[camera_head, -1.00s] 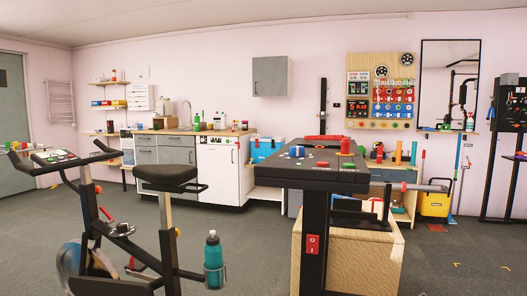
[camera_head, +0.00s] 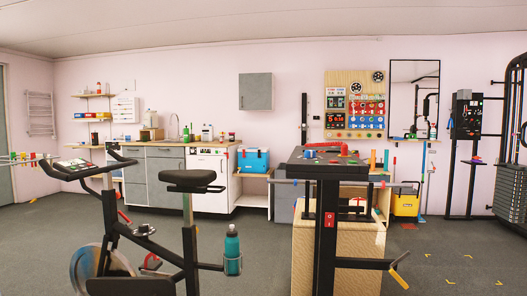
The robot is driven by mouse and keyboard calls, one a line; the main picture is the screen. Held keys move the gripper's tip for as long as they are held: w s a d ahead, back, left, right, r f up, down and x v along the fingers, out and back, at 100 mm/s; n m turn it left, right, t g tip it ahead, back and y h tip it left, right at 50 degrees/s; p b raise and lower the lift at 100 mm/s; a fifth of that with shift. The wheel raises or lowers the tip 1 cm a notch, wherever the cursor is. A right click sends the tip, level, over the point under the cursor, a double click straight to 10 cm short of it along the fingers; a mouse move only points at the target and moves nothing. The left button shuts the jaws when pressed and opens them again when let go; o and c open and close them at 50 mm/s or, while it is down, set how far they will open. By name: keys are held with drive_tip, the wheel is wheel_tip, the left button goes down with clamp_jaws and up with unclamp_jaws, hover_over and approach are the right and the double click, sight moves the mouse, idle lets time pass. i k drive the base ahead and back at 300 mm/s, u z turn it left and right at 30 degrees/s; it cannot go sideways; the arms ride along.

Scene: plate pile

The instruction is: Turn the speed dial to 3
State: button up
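I cannot single out the speed dial or read its setting. A wooden wall board (camera_head: 355,105) at the back right carries lit displays (camera_head: 335,104), two dark round wheels (camera_head: 367,80) and rows of small coloured controls (camera_head: 367,110). A black stand (camera_head: 326,225) in front has a dark flat top (camera_head: 328,167) with small coloured parts and a red switch (camera_head: 329,219) on its post. An exercise bike (camera_head: 150,235) at the left has a small console (camera_head: 74,165). Markings on all of them are too small to read. My gripper is not in view.
A wooden box (camera_head: 358,255) stands behind the post. A bottle (camera_head: 232,250) sits in a holder beside the bike. A counter (camera_head: 185,175) lines the back wall. A yellow bucket (camera_head: 405,203) and a weight machine (camera_head: 515,150) stand at the right. Grey floor is open at the right front.

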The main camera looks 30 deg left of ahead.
sight(308, 154)
drive_tip(key=u, duration=0.85)
drive_tip(key=i, duration=0.3)
